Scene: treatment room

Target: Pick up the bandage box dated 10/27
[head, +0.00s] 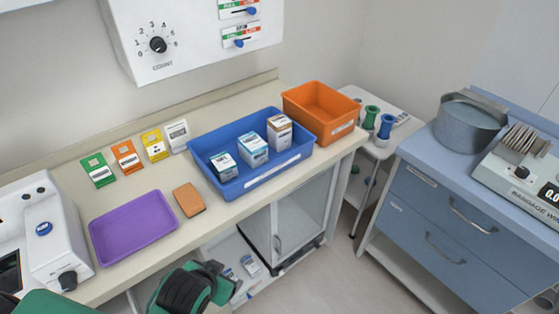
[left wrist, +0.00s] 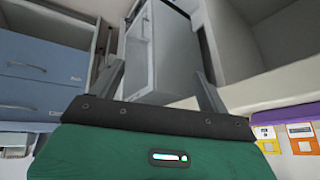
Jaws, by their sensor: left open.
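Three small bandage boxes stand in a blue tray on the counter: a left one (head: 223,166), a middle one (head: 253,150) and a right one with a brown top (head: 279,133). Their printed dates are too small to read. The blue tray (head: 236,188) sits near the counter's front edge. My left gripper (head: 190,287) is low in front of the counter, below and left of the tray and apart from the boxes. In the left wrist view its two fingers (left wrist: 158,72) are spread with nothing between them. My right gripper does not clearly show.
An orange bin (head: 320,110) stands right of the tray. A purple tray (head: 133,228) and a tan block (head: 189,200) lie to its left. Several coloured cards lie along the wall side. A glass-fronted cabinet (head: 305,205) is under the counter. Blue drawers (head: 450,215) stand at right.

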